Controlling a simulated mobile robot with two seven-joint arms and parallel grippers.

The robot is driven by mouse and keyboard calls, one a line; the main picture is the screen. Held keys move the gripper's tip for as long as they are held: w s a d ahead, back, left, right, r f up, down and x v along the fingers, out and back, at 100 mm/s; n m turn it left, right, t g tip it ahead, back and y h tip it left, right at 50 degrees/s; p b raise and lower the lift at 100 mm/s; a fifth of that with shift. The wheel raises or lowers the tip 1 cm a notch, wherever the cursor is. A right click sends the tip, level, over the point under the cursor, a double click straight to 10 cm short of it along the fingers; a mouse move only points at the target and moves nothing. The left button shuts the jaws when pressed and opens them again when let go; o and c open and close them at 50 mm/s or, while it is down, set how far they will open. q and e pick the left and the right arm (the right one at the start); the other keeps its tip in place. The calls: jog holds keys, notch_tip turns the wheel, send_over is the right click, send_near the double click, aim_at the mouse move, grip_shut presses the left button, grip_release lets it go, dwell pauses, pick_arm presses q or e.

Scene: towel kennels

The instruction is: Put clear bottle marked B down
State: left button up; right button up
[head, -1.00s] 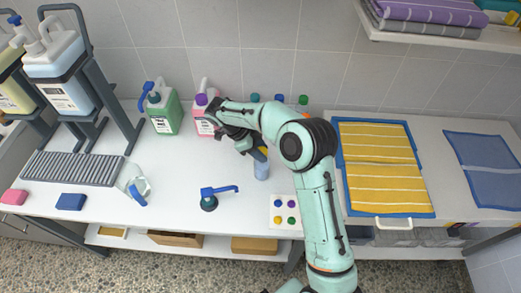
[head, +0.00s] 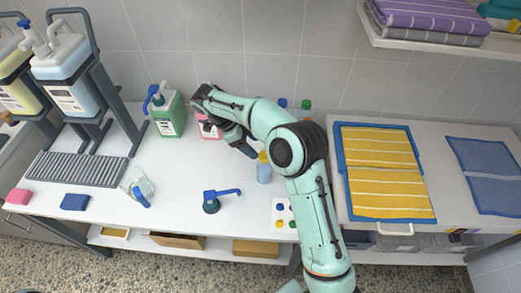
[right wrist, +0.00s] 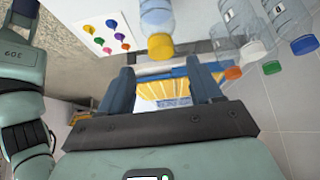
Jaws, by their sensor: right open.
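A clear bottle with a yellow cap (head: 264,173) stands upright on the white counter, right of the blue-handled pump. It also shows at the top of the right wrist view (right wrist: 157,18). No letter on it is readable. My right gripper (head: 249,151) is beside the bottle's upper part, to its left in the head view. In the right wrist view its two blue fingers (right wrist: 163,85) are spread with nothing between them, and the bottle is beyond the fingertips, apart from them. My left gripper is not in view.
Several clear bottles with coloured caps (right wrist: 271,40) stand near the wall. Green (head: 170,115) and pink (head: 209,128) jugs stand at the back. The pump (head: 212,202) and a card with coloured dots (head: 284,212) are near the front. Yellow striped towels (head: 385,175) lie right.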

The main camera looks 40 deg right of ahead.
jog(key=v, duration=0.5)
jog(key=shift+w+r+p, duration=0.1)
jog(key=shift+p, duration=0.3)
